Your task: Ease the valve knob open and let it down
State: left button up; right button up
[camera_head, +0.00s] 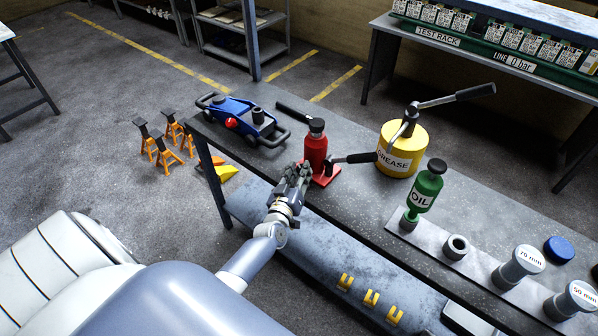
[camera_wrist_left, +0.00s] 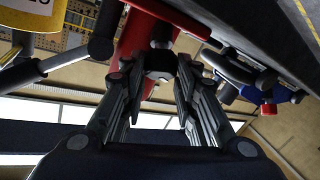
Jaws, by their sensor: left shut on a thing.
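A red bottle jack (camera_head: 315,152) with a black top stands upright on its red base (camera_head: 326,176) near the bench's front edge. In the left wrist view the red body (camera_wrist_left: 138,38) fills the upper middle. My left gripper (camera_head: 299,170) is at the jack's front left side, low on its body. In the left wrist view its two fingers are shut on a small dark valve knob (camera_wrist_left: 160,62) in front of the red body. In the head view the fingers hide the knob. My right gripper is not in view.
A blue trolley jack (camera_head: 237,115) sits left of the red jack. A black lever handle (camera_head: 352,158) points out right, near the yellow grease pot (camera_head: 402,150). A green oil can (camera_head: 425,188) and labelled cylinders stand further right. Orange stands (camera_head: 167,152) are on the floor.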

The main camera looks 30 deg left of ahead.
pick_arm(q)
jog(key=o, duration=1.1)
jog(key=shift+c, duration=0.2)
jog(key=shift+s, duration=0.1)
jog(key=v, duration=1.1)
jog(key=shift+s+d, duration=0.2)
jog(key=shift+s, duration=0.2)
